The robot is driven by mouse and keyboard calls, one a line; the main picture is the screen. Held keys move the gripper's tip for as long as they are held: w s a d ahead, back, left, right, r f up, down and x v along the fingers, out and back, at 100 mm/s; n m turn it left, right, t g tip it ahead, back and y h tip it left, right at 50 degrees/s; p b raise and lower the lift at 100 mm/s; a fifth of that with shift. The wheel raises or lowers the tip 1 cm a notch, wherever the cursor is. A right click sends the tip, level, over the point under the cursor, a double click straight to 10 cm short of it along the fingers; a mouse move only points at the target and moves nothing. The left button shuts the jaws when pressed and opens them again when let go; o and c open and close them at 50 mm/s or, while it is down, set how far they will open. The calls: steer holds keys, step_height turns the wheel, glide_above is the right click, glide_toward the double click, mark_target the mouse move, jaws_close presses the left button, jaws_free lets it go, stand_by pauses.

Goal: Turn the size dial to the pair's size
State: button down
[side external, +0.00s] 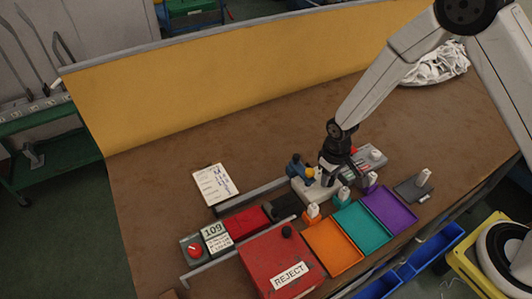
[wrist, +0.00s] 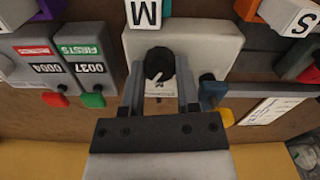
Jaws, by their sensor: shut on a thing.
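The size dial is a round black knob (wrist: 158,62) with a white mark, set in a pale box (wrist: 215,48). In the wrist view my gripper (wrist: 161,80) has one finger on each side of the knob and is shut on it. The label below the knob is partly covered, so I cannot read the dial's setting. In the side view my gripper (side external: 329,178) points down over the pale box (side external: 312,193) and hides the knob. A white tag marked M (wrist: 144,13) stands beyond the box.
Orange (side external: 333,248), teal (side external: 363,228) and purple (side external: 390,208) trays lie in front. A red REJECT box (side external: 270,257) and a 109 display (side external: 214,232) are at left. Counters (wrist: 75,68) with red and green buttons are beside the dial box. The brown table behind is mostly clear.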

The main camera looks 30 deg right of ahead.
steer(key=n, duration=0.5)
steer(key=shift+n, duration=0.3)
stand_by(0.4)
steer(key=c, duration=0.6)
jaws_free()
steer(key=shift+r, duration=3.95)
steer(key=shift+s, duration=0.1)
